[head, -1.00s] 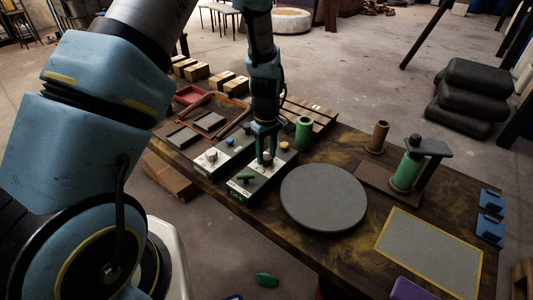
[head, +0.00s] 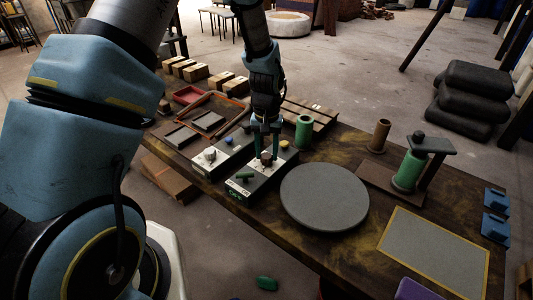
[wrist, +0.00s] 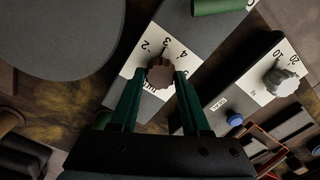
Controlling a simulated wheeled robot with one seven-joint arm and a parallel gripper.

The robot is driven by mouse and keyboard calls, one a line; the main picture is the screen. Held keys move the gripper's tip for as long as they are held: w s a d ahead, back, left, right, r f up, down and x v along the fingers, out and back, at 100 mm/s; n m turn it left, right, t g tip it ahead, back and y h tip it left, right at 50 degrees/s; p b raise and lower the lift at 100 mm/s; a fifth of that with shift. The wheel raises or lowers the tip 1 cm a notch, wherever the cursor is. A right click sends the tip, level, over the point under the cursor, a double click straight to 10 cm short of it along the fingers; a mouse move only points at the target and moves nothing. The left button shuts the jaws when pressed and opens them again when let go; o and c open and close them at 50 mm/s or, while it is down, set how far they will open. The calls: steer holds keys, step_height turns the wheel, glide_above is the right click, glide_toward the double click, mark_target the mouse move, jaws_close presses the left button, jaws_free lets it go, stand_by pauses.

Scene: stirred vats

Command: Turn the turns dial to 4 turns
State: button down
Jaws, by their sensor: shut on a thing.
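The turns dial is a brownish knob (wrist: 159,77) on a white scale plate (wrist: 134,68) marked 2, 3 and 4. In the wrist view the numbers lie just beyond the knob. My gripper (wrist: 160,82) is shut on the knob, one green finger on each side. In the head view my gripper (head: 266,152) points down onto the knob (head: 266,159) of the nearer control box (head: 262,178). I cannot make out which number the knob points to.
A round grey disc (head: 325,196) lies right of the boxes.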

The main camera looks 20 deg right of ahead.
mark_target(267, 155)
steer(key=m, duration=0.4)
steer(key=shift+m, duration=1.9)
steer(key=shift+d, duration=0.1)
steer(key=shift+c, duration=1.9)
jaws_free()
steer(key=shift+r, duration=0.1)
step_height(267, 155, up, 11)
steer(key=b, duration=0.2)
